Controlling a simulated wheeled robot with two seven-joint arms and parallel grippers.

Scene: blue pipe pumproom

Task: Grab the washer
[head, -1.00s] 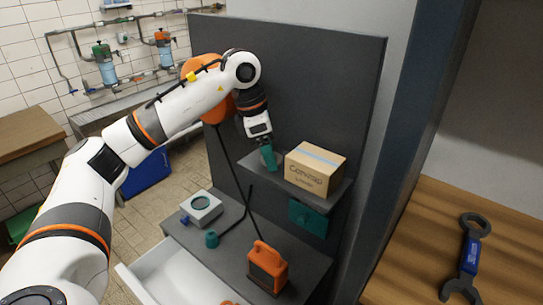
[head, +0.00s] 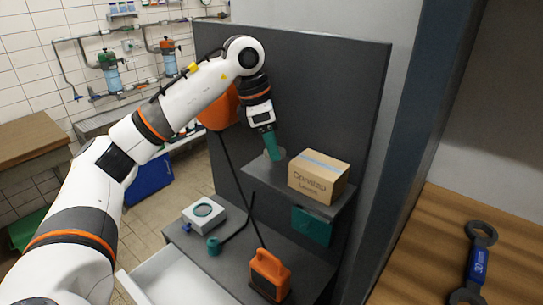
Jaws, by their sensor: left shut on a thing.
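My left gripper (head: 272,150) reaches in from the left with its teal fingers pointing down over the small dark shelf. It is shut on a small grey, rounded piece, which looks like the washer (head: 280,154). The fingers hide part of the washer, and its hole cannot be made out. The washer appears to be held a little above the shelf (head: 262,172), left of the cardboard box. My right gripper is not in view.
The cardboard box (head: 318,178) stands on the shelf close to the gripper's right. A dark back panel (head: 330,90) rises behind. Below, the grey bench holds an orange canister (head: 269,274) and a white box with a round top (head: 203,213). A large wrench (head: 478,262) lies on the wooden surface at right.

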